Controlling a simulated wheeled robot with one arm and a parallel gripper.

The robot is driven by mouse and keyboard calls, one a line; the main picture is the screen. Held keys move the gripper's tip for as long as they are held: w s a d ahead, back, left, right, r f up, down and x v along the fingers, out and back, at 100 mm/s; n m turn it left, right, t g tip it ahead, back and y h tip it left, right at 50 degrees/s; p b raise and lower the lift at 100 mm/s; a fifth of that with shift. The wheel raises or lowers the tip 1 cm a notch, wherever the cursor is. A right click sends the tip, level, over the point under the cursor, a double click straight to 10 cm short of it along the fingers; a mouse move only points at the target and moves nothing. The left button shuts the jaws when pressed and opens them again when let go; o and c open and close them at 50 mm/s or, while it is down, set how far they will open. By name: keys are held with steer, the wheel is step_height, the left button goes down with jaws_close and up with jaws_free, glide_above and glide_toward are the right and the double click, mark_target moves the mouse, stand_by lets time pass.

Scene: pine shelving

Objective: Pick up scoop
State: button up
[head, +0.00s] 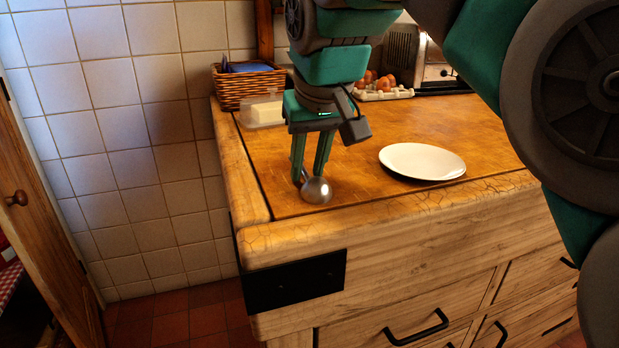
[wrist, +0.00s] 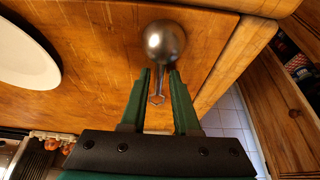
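The scoop is a shiny metal tool with a round bowl (head: 317,190) on the wooden counter, near its front left corner. In the wrist view its bowl (wrist: 165,42) lies just beyond my fingertips, and its thin handle runs back between the fingers. My gripper (head: 310,178) points down over the scoop, and its green fingers also show in the wrist view (wrist: 160,72). The fingers are open, with a gap visible on each side of the handle. In the head view the fingers partly hide the handle. I cannot tell whether the fingertips touch the counter.
A white plate (head: 423,161) lies to the right on the counter. A clear container (head: 262,111), a wicker basket (head: 246,88), an egg tray (head: 384,93) and a toaster (head: 398,50) stand behind. The counter's edge is close to the scoop.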

jaws_close()
stand_by(0.3)
steer(key=shift+r, duration=0.15)
